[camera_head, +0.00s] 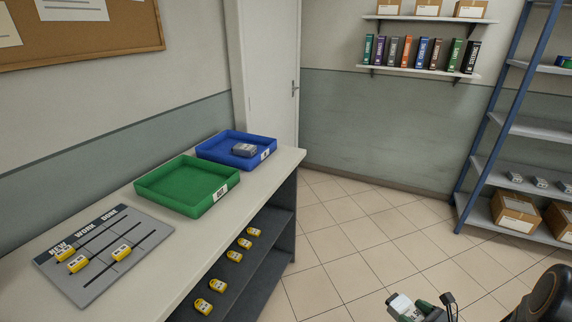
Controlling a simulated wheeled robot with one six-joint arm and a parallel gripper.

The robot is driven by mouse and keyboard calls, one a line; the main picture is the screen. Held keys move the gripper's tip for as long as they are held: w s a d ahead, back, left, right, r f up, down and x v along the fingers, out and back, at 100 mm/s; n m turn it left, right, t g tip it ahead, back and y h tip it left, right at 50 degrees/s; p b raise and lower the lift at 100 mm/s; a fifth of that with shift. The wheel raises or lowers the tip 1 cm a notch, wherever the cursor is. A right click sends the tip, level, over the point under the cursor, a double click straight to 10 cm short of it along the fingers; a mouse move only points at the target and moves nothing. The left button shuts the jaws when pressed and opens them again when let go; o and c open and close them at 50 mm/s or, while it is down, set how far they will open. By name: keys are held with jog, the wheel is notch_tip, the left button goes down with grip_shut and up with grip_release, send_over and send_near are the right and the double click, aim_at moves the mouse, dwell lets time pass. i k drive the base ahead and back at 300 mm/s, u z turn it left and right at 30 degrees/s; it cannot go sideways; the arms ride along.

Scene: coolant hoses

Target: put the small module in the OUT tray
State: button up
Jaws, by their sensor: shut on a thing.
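The green tray (152,191) stands on the bench and is empty; its white label seems to read OUT, but is small. A blue tray (209,152) behind it holds a grey module (244,150); its label is too small to read surely. My gripper (424,310) is at the bottom right, over the floor and well to the right of the bench. It is shut on a small white and green module (402,304), partly cut off by the picture's lower edge. The fingers are partly hidden.
A grey board (140,258) marked NEW, WORK, DONE lies at the bench's near left with yellow pieces on it. More yellow pieces (235,256) stand on the shelf below. Blue-framed shelving (478,150) stands right. The tiled floor (345,235) between is clear.

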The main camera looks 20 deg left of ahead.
aim_at(176, 194)
jog(key=i, duration=1.2)
jog(key=u, duration=3.15)
